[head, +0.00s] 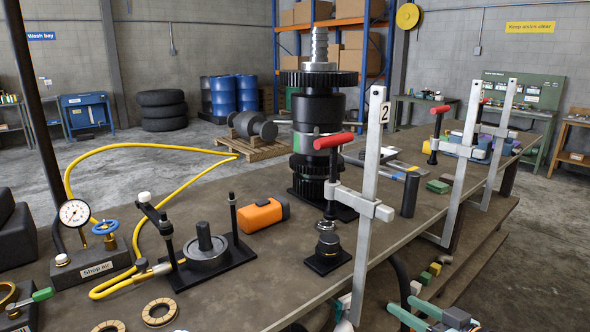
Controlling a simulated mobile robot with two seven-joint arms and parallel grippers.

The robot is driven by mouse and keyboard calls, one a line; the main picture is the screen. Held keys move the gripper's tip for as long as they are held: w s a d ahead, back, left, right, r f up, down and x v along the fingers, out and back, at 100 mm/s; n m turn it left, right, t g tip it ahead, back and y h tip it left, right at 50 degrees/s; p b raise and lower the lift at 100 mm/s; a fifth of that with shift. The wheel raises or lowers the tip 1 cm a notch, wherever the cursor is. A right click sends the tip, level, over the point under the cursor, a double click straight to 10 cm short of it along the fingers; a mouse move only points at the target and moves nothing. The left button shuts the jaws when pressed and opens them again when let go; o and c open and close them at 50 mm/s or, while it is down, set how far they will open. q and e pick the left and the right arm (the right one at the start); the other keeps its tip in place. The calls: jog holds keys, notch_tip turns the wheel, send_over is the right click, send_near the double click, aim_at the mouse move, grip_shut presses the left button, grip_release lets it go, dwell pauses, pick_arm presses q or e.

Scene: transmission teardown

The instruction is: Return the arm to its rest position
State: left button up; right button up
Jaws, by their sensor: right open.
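My right gripper (402,305) shows at the bottom edge, right of the middle, just off the table's front edge. Its two teal fingers stand apart, with nothing visible between them. Most of my right arm is cut off by the frame's bottom edge. My left gripper and left arm are not in view. The workbench (235,290) runs from lower left to upper right. A tall black transmission gear stack (318,110) stands upright on it, apart from my gripper.
Red-handled clamps (364,200) rise along the bench's front edge near my gripper. A black press fixture (205,252), orange case (264,214), shop air unit (95,268) and yellow hose (68,165) occupy the left. The concrete floor (545,255) at right is clear.

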jog(key=s+a+f+m+g+h+p, duration=0.1)
jog(key=s+f+h, duration=0.1)
jog(key=s+f, duration=0.45)
jog(key=s+a+f+m+g+h, duration=0.15)
jog(key=s+f, duration=0.25)
jog(key=f, duration=0.6)
jog(key=s+a+f, duration=0.2)
jog(key=s+f, duration=0.2)
jog(key=s, duration=0.3)
jog(key=s+a+f+g+p, duration=0.1)
jog(key=s+f, duration=0.3)
jog(key=s, duration=0.4)
jog(key=shift+a+f+n+h, duration=0.2)
jog(key=shift+a+n+h, duration=0.2)
jog(key=shift+a, duration=0.3)
jog(key=shift+g, duration=0.35)
